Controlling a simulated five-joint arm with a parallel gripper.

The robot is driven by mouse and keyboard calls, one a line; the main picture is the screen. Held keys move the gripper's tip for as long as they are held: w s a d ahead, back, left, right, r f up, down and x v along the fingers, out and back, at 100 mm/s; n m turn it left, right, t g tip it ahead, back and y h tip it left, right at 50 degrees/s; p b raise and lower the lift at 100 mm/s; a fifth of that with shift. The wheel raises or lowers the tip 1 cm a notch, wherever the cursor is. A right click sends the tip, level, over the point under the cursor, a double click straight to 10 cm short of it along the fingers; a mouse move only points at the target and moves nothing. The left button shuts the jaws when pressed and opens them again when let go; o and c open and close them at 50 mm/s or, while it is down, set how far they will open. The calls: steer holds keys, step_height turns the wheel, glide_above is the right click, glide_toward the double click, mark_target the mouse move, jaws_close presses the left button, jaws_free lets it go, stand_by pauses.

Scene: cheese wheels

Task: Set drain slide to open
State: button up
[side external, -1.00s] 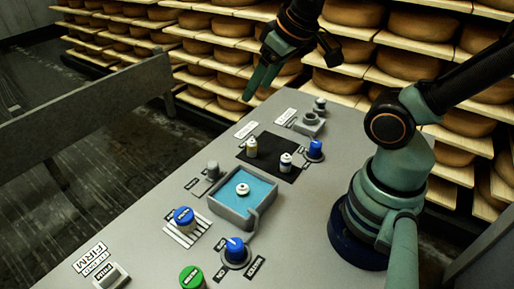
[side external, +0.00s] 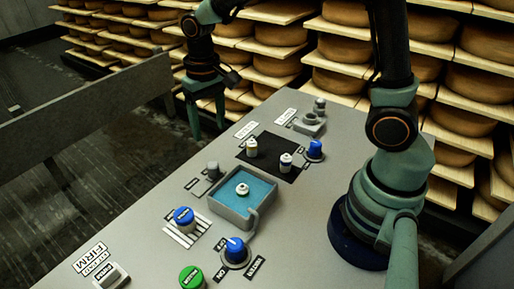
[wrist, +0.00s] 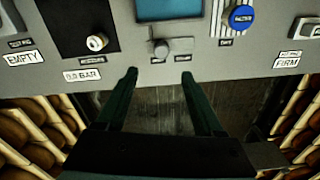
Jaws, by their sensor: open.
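The drain slide looks to be the small grey knob on a grey plate (side external: 212,172) at the edge of the blue-filled basin. It also shows in the wrist view (wrist: 161,48), its knob toward the left part of the plate, with two small labels too small to read below it. My gripper (side external: 207,131) is open and empty, pointing down past the panel's far-left edge, apart from the slide. In the wrist view its two fingers (wrist: 159,75) stand apart just below the slide, over the floor gap.
The basin (side external: 222,208) holds blue liquid and a small white float-like piece. A black pad (side external: 269,152) carries two small bottles. Blue button (side external: 184,216), blue dial (side external: 235,250) and green button (side external: 191,277) are nearer. A grey rail (side external: 90,130) stands left; cheese shelves stand behind.

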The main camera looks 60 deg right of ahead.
mark_target(212, 164)
steer(key=f, duration=1.3)
steer(key=shift+w+a+f, duration=0.1)
steer(key=shift+w+a, duration=0.1)
jaws_close()
stand_by(1.1)
